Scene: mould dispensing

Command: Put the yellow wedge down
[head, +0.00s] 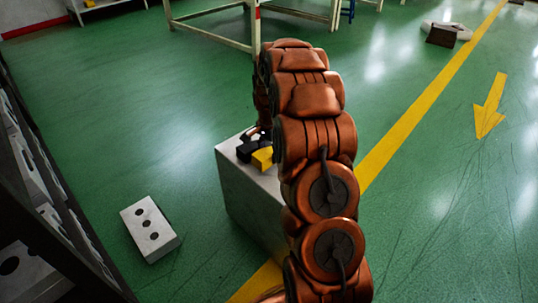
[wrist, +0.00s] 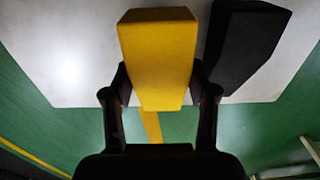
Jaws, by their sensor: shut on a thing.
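The yellow wedge (wrist: 157,50) fills the middle of the wrist view, between the two dark fingers of my gripper (wrist: 160,88). The fingers are shut on its sides. In the head view the yellow wedge (head: 263,158) shows small at the top of the pale block-shaped stand (head: 245,195), partly hidden by my arm. A black block (wrist: 245,45) lies on the pale top just right of the wedge in the wrist view. I cannot tell whether the wedge touches the surface or hangs slightly above it.
A dark rack (head: 45,185) with pale parts stands at the left edge. A pale table frame (head: 215,35) is at the back.

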